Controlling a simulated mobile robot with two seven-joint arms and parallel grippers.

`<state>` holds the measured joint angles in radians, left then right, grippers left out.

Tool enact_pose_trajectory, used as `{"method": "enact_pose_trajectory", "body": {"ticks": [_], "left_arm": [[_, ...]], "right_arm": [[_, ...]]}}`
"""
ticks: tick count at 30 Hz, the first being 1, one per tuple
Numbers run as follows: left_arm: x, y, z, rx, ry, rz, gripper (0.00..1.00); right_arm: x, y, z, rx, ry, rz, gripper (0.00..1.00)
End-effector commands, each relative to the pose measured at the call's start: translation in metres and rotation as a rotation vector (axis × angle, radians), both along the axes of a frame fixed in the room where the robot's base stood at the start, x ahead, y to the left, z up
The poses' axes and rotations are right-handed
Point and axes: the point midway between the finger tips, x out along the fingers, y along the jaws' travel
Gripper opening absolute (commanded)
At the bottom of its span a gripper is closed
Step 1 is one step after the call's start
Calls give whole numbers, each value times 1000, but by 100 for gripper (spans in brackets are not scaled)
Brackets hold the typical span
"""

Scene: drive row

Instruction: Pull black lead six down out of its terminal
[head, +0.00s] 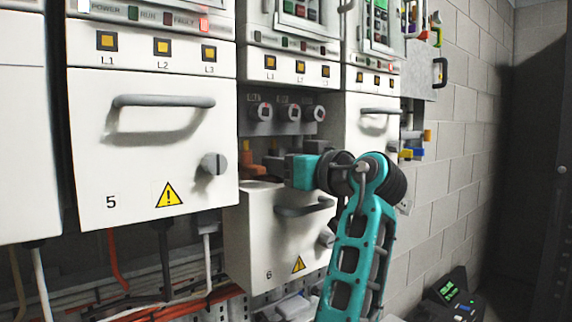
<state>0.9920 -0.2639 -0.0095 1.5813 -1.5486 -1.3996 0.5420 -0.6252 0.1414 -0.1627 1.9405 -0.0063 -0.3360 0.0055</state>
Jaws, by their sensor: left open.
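Drive six's white front cover (255,240), marked 6 with a yellow warning triangle, sits lower than its neighbours. The bay above it is uncovered, with a row of three round fittings (291,112) at the top. My left gripper (272,166) reaches into this bay from the right, just above the cover's top edge. It is open; its fingertips are small and partly lost among the dark and orange parts there. I cannot make out black lead six or its terminal; the gripper and cover block much of the bay. My right gripper is not in view.
Drive five's cover (150,150) is closed at left, with orange, black and white cables (165,262) hanging below. Cover six's grey handle (305,207) and knob stand out close under my gripper. Another closed drive (372,110) is at right, before a block wall.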

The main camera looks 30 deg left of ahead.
Motion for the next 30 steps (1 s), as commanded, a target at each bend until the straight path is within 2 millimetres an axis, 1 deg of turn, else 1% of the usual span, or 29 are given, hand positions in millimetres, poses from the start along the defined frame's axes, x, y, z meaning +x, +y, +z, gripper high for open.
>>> {"method": "enact_pose_trajectory", "body": {"ticks": [2, 5, 8, 15, 19, 24, 30], "left_arm": [[-1, -3, 0, 0, 0, -1, 49], [-4, -14, -1, 0, 0, -1, 49], [-11, -32, -2, 0, -1, -4, 49], [-28, -83, -1, 1, 0, -4, 49], [-36, -103, 0, 2, -1, -1, 49], [-41, -118, 0, 1, 0, 0, 49], [-43, -122, 0, 0, 0, 0, 49]], "right_arm": [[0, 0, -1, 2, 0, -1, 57], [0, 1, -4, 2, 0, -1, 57], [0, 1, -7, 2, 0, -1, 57], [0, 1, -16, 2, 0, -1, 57], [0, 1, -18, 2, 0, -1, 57], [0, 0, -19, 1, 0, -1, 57], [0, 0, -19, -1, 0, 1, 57]]}}
